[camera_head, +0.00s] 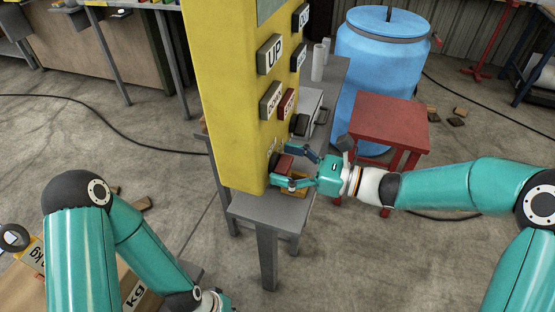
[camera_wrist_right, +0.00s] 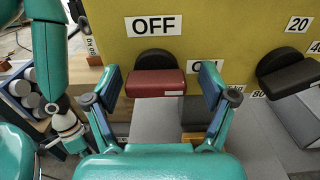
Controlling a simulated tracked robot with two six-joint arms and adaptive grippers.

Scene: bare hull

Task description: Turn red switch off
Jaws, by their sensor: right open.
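The red switch (camera_wrist_right: 156,83) has a dark rounded back and a red block facing the camera. It sits low on the yellow panel (camera_head: 225,90), under an OFF label (camera_wrist_right: 153,25). An ON label (camera_wrist_right: 208,72) to its right is partly hidden by a finger. In the head view the switch (camera_head: 284,163) is partly behind my right gripper (camera_head: 290,168). My right gripper is open, its fingers either side of the switch in the wrist view; contact cannot be told. My left gripper (camera_head: 217,300) is barely in view at the bottom edge, its fingers not clear.
The panel stands on a grey table (camera_head: 265,207). Other dark switches (camera_wrist_right: 288,72) and UP and DOWN buttons are nearby. A red stool (camera_head: 390,118) and blue barrel (camera_head: 380,75) stand to the right. Boxes (camera_head: 135,290) lie at lower left.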

